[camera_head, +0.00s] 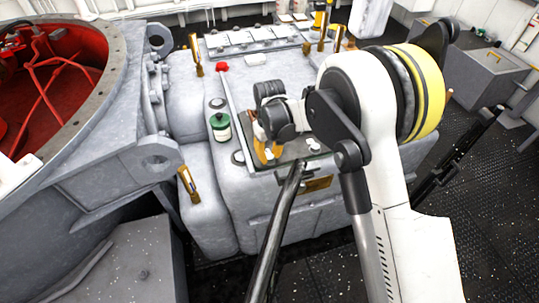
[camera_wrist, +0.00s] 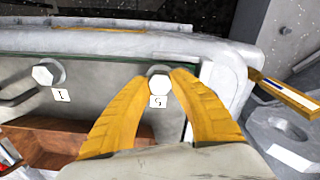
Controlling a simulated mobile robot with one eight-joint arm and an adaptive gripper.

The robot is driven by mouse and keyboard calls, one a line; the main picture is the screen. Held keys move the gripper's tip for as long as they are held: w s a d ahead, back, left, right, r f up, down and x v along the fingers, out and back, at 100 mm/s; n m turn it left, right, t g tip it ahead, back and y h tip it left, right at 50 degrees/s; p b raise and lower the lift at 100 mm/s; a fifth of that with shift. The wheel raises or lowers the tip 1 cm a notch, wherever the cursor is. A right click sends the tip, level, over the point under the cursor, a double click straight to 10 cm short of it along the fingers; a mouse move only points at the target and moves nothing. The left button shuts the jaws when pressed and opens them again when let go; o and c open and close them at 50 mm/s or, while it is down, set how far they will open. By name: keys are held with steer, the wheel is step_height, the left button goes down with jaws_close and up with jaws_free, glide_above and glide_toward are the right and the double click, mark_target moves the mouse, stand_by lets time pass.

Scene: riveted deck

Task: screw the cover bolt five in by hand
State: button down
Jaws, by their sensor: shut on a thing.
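The cover bolt five (camera_wrist: 158,70) is in the middle of the wrist view, a pale head at the plate's edge, partly hidden by my fingertips. A small white tag (camera_wrist: 158,101) with a mark like a 5 sits by it. My gripper (camera_wrist: 160,72) has its two orange fingers closed on the sides of this bolt's head. How deep the bolt sits cannot be told. The grey cover plate (camera_wrist: 104,92) carries another hex bolt (camera_wrist: 47,73) to the left, with a tag like a 1. In the head view my gripper (camera_head: 264,152) is low over the plate, the bolt hidden there.
A red knob (camera_head: 221,67) and several brass-coloured upright fittings are on the casing. A brown block (camera_wrist: 60,145) lies on the plate, left of my fingers. A large red-lined opening (camera_head: 45,85) is at left.

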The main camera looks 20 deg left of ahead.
steer(key=m, duration=0.4)
steer(key=shift+m, duration=0.3)
steer(key=m, duration=0.4)
steer(key=shift+m, duration=0.3)
steer(key=m, duration=0.4)
steer(key=shift+m, duration=0.3)
steer(key=m, duration=1.3)
steer(key=shift+m, duration=0.3)
steer(key=m, duration=0.4)
steer(key=shift+m, duration=2.7)
